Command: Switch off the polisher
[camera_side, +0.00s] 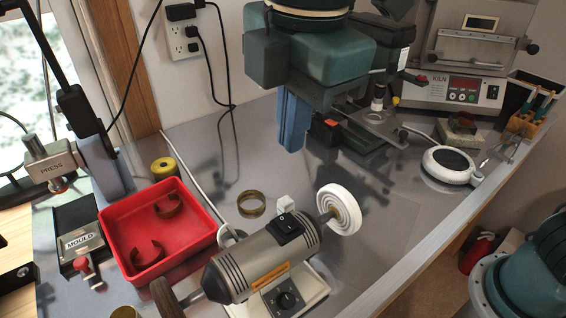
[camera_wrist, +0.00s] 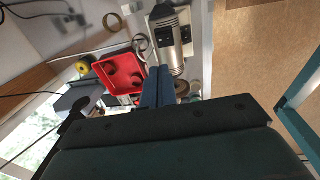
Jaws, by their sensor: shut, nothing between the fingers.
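The polisher (camera_side: 240,272) stands at the lower middle of the side view, a grey motor on a white base. A black rocker switch (camera_side: 288,228) sits on top of its body; which way it is tipped I cannot tell. A black dial (camera_side: 289,300) is on the base front. A white buffing wheel (camera_side: 345,203) is on its right end, and a brown wheel (camera_side: 167,300) on its left. My gripper (camera_side: 291,148) has blue fingers shut and empty, pointing down above and behind the switch, apart from it. In the wrist view, the fingers (camera_wrist: 158,70) show below the polisher (camera_wrist: 175,52).
A red tray (camera_side: 188,254) with brass cuffs stands left of the polisher. A brass ring (camera_side: 251,204) lies behind it. The kiln (camera_side: 463,82), a round white device (camera_side: 447,166) and a tool block (camera_side: 527,118) are at the right. The mould (camera_side: 82,240) and press (camera_side: 52,168) are left.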

